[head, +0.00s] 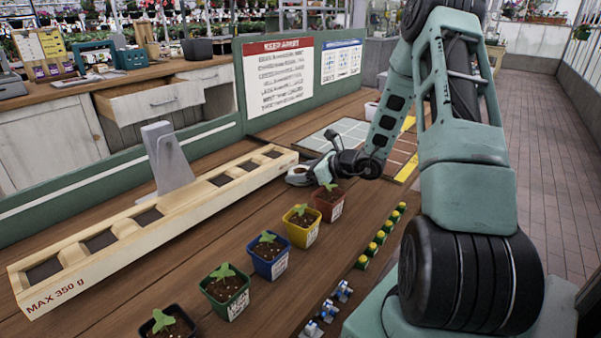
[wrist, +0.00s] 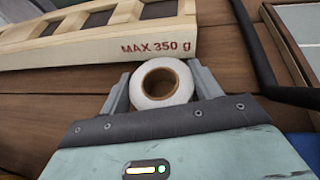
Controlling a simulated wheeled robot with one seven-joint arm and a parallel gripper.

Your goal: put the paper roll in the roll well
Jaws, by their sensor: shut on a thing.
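My gripper (wrist: 163,88) is shut on the white paper roll (wrist: 152,98), which has a brown cardboard core and sits between the two grey fingers. In the head view my gripper (head: 313,173) holds the roll (head: 298,178) low over the table, close to the far right end of a long pale wooden beam (head: 70,284). I cannot tell whether the roll touches the table. The beam has several dark square wells and "MAX 350 g" printed on it; its lettered end (wrist: 158,46) is just ahead of the roll in the wrist view. None is labelled as the roll well.
A grey upright bracket (head: 166,160) stands at the beam's middle. Several seedling pots, including a blue one (head: 269,260), line the table in front of it. Yellow-topped green pieces (head: 380,237) and small clips (head: 326,312) lie at right. A sign board (head: 278,75) stands behind.

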